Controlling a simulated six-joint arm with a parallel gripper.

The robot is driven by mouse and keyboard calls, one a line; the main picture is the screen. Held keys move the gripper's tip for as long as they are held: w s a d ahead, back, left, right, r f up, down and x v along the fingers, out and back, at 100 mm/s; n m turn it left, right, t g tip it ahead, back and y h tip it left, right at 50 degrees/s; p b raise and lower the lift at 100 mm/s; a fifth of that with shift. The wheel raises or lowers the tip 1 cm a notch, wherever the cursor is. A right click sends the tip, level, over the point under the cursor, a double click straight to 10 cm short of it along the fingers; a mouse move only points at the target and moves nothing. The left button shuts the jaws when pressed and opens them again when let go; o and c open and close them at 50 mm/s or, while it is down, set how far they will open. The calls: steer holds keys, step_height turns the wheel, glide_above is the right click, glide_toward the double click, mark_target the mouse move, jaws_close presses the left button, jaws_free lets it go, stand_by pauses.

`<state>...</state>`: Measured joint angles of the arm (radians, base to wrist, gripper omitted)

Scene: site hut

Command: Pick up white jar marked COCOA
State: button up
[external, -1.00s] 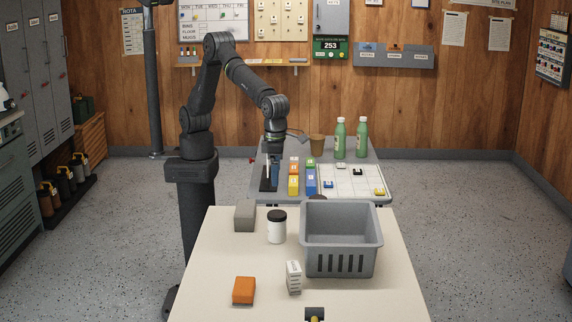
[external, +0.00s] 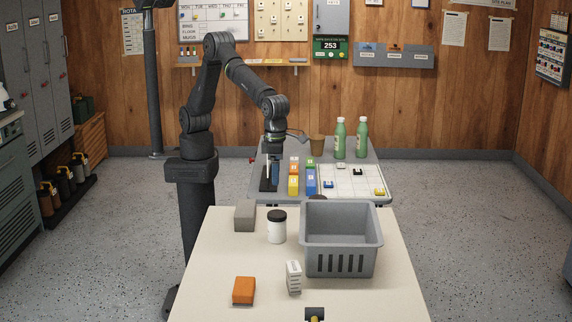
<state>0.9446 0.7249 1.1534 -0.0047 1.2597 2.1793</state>
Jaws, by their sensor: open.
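A white jar (external: 277,230) with a black lid stands upright on the cream table, just left of the grey basket. Any lettering on it is too small to read. My gripper (external: 270,181) is open and points down over the grey table behind, well beyond the jar and apart from it. Its fingers show beside a dark stand and a blue item, and I cannot tell whether they touch these.
The grey basket (external: 341,262), a grey block (external: 245,215), an orange block (external: 244,290) and a white printed box (external: 294,278) share the cream table (external: 380,300).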

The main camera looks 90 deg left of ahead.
mark_target(277, 213)
steer(key=a+f+n+h, duration=0.2)
steer(key=a+n+h, duration=0.25)
steer(key=n, duration=1.35)
steer(key=x, duration=1.2)
steer(key=shift+a+f, duration=0.3)
steer(key=shift+a, duration=0.05)
steer(key=shift+a+x, duration=0.15)
steer(key=shift+x, duration=1.15)
steer(key=shift+a+x, duration=0.2)
steer(key=shift+x, duration=1.05)
steer(key=shift+w+f, duration=0.1)
steer(key=shift+f, duration=0.05)
steer(key=shift+c, duration=0.4)
steer(key=c, duration=1.2)
